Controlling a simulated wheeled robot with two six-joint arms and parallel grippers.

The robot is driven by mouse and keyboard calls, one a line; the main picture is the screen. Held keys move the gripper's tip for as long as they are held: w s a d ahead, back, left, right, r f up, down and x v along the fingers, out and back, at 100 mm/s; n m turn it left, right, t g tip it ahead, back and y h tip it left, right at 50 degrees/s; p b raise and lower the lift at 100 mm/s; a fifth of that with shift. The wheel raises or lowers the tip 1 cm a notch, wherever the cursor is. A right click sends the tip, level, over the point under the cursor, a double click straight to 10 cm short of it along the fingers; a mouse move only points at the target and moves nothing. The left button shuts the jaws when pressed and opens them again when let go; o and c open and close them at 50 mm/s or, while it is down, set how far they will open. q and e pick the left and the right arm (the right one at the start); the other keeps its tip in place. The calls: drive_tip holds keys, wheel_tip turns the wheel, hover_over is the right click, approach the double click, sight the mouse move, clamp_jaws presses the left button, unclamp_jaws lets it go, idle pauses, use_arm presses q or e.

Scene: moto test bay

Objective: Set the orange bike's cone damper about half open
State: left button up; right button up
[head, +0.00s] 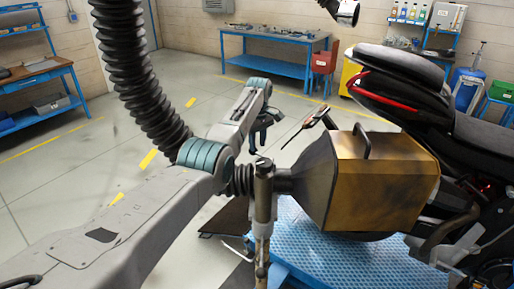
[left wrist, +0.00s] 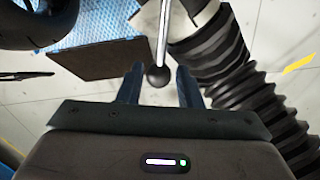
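The cone (head: 325,178), a grey funnel with a brass-coloured box (head: 385,185), sits at the rear of the motorcycle (head: 415,100). The bike's visible bodywork is mostly black with red trim. My left gripper (head: 258,140) hangs left of the cone, near the pipe joint. In the left wrist view a metal lever with a dark ball knob (left wrist: 158,76) reaches between the two fingers of my left gripper (left wrist: 160,72). The fingers are open, with a gap on each side of the knob. The damper plate is hidden. My right gripper is out of view.
A black corrugated hose (head: 140,75) hangs at left; hose also fills the right of the left wrist view (left wrist: 225,60). An upright post (head: 263,200) stands beside the cone. The blue lift platform (head: 330,255) lies below. A blue bench (head: 265,65) stands behind clear floor.

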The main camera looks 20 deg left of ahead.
use_arm(q)
wheel_tip(320, 180, up, 8)
drive_tip(key=b, duration=0.2)
drive_tip(key=shift+a+r+b, duration=0.2)
drive_tip(key=shift+r+b, duration=0.05)
drive_tip(key=shift+b, duration=0.1)
drive_tip(key=shift+f, duration=0.1)
